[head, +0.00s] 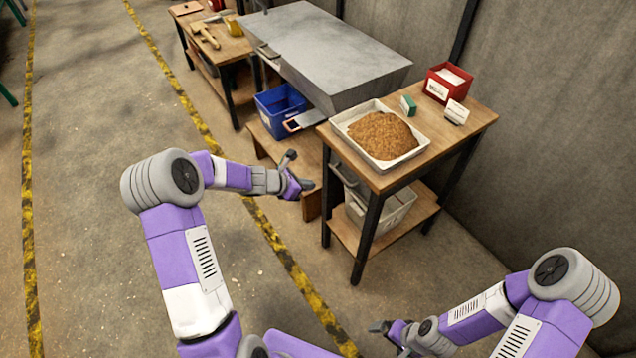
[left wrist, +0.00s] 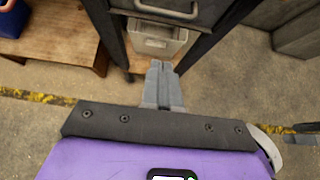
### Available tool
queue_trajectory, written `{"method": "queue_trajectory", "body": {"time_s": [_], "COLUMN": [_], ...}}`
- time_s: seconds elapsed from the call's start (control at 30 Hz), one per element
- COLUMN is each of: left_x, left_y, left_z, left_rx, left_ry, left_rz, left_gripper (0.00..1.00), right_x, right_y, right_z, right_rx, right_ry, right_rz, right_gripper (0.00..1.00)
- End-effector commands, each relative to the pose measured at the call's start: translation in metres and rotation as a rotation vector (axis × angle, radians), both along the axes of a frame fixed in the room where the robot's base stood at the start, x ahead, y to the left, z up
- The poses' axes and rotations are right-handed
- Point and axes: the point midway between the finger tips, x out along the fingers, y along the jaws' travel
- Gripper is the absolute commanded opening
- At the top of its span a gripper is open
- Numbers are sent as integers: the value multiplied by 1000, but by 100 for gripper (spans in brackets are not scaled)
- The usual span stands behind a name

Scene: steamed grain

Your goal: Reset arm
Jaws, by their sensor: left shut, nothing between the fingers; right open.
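My left arm comes in from the left in the head view, and its gripper (head: 304,185) hangs in front of the low wooden bench, beside the table with the grain tray. In the left wrist view the fingers (left wrist: 160,85) are together with nothing between them, pointing toward the table's lower part. My right arm is folded low at the bottom right, and its gripper (head: 379,327) is small above the floor, apart from the furniture. It is open and empty.
A white tray of grain (head: 429,141) stands on the wooden table (head: 468,128), with a red box (head: 437,78) and small cartons behind. A white bin (head: 392,214) sits on its lower shelf. A blue crate (head: 268,117) stands left of it.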

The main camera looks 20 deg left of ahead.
Motion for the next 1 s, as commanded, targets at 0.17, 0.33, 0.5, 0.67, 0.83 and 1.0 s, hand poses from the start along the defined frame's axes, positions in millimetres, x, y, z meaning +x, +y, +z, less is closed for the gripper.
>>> {"method": "queue_trajectory", "body": {"time_s": [0.17,0.33,0.5,0.67,0.83,1.0], "left_x": [-12,-14,-20,-63,-147,-219], "left_y": [8,9,2,-33,-80,-116], "left_z": [12,12,3,-50,-121,-160], "left_rx": [0,-1,25,205,514,749], "left_ry": [1,2,16,81,80,-100], "left_rz": [1,0,-36,-291,-842,-1408], "left_gripper": [0,0,0,0,0,0], "right_x": [0,0,0,0,0,0], "right_y": [0,0,0,0,0,0], "right_z": [5,5,5,5,5,5], "right_rx": [0,0,0,0,0,0], "right_ry": [1,1,1,1,1,1], "right_rz": [0,0,0,0,0,0], "right_gripper": [100,100,100,100,100,100]}}
